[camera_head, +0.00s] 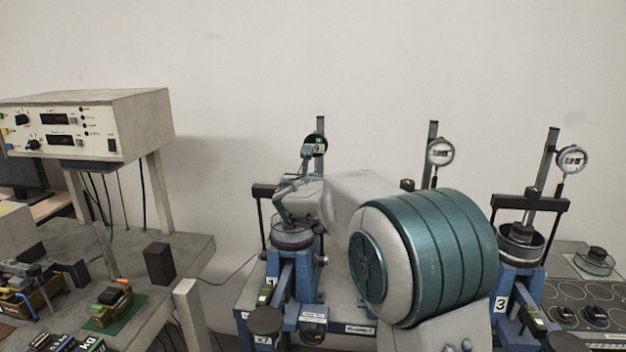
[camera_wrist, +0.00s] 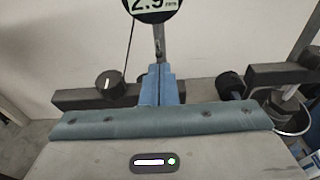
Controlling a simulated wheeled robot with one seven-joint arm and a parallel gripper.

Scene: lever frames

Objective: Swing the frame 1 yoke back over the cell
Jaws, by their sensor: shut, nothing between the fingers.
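Frame 1 is the leftmost blue lever frame, with a numbered plate (camera_head: 249,330) at its front. Its cell (camera_head: 292,238) is a dark round cup on the blue stand. The left end of its black yoke crossbar (camera_head: 264,190) shows, with a thin side rod running down beside the stand; my arm and gripper hide the rest. My gripper (camera_head: 283,212) is shut and empty, just above the cell. Whether it touches the yoke is unclear.
A control box (camera_head: 90,122) and a side bench (camera_head: 190,262) are at left.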

